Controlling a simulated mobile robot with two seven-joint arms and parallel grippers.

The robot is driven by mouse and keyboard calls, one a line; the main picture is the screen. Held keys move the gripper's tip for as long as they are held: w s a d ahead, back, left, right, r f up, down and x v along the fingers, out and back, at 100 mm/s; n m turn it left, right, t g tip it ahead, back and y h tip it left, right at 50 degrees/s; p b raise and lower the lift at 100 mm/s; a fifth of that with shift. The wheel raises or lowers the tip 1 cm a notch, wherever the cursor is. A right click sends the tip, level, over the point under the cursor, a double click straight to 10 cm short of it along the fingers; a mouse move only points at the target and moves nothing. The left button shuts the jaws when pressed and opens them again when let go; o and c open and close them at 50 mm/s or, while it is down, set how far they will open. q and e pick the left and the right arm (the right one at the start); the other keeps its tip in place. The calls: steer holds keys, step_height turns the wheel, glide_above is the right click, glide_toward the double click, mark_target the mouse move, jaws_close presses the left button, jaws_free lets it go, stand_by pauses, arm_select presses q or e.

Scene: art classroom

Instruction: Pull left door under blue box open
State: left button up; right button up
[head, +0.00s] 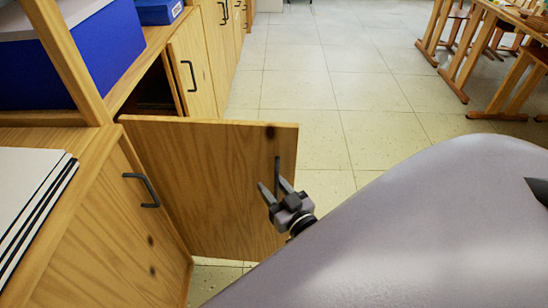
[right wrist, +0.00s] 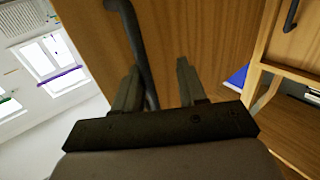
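The wooden cabinet door (head: 205,185) stands swung well out from the cabinet front, with the dark opening (head: 150,92) behind it. Its dark bar handle (head: 277,172) is near the free edge. The big blue box (head: 95,62) sits on the shelf above. My right gripper (head: 275,192) is at the handle on the door's outer face. In the right wrist view its two fingers (right wrist: 158,85) are spread, and the handle (right wrist: 134,45) runs close to the left finger, apart from the right one. My left gripper is not in view.
A closed door (head: 125,225) with a dark handle is at the near left, under stacked boards (head: 30,200). Another closed door (head: 192,75) is beyond the opening. A smaller blue box (head: 158,11) stands farther back. The tiled floor (head: 330,95) is clear; wooden tables (head: 465,50) stand at right.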

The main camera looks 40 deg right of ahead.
steer(key=shift+s, duration=0.65)
steer(key=shift+s+a+p, duration=0.15)
steer(key=shift+s+a, duration=0.05)
steer(key=shift+s, duration=1.3)
steer(key=shift+s+a+p, duration=0.15)
steer(key=shift+s+a, duration=0.05)
steer(key=shift+s, duration=1.25)
